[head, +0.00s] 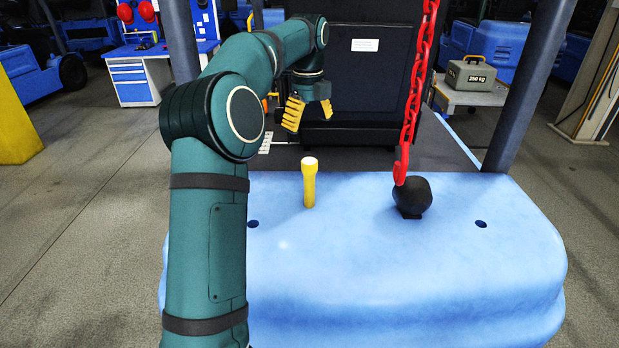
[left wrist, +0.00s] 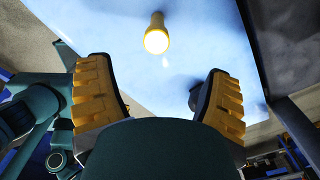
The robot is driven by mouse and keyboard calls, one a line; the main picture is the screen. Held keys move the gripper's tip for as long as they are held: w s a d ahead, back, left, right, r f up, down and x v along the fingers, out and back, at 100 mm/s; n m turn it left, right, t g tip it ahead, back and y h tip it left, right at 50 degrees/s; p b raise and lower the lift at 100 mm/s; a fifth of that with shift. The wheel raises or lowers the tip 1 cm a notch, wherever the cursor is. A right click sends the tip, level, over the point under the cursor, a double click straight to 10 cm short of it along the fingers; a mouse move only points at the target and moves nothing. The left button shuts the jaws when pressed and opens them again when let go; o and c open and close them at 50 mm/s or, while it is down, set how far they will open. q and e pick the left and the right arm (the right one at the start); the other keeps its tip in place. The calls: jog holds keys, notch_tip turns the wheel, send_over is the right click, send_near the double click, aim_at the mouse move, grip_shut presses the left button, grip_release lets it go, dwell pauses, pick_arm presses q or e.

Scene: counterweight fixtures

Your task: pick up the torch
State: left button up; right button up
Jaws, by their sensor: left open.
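The torch (head: 309,184) is yellow with a pale, lit head. It stands upright on the blue counterweight block (head: 370,270), left of its middle. My left gripper (head: 309,110) is above and behind the torch in the head view, apart from it, with its yellow-padded fingers spread and nothing between them. In the left wrist view the torch (left wrist: 156,36) shows beyond the open fingers (left wrist: 163,100), roughly centred between them, with its lit end towards the camera. My right gripper does not show in either view.
A red chain with a hook (head: 402,165) hangs right of the torch, close to a black ball-shaped knob (head: 411,197) on the block. A black seat back or panel (head: 350,80) stands behind. Dark posts (head: 528,85) rise either side. The block's front top is clear.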

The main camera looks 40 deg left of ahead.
aim_at(309, 161)
pick_arm(q)
notch_tip(309, 161, down, 8)
jog(key=shift+r+b, duration=0.1)
jog(key=shift+b, duration=0.65)
jog(key=f, duration=0.4)
jog(key=shift+s+d+f+b, duration=0.3)
jog(key=shift+d+b, duration=0.1)
jog(key=shift+f, duration=0.4)
grip_shut()
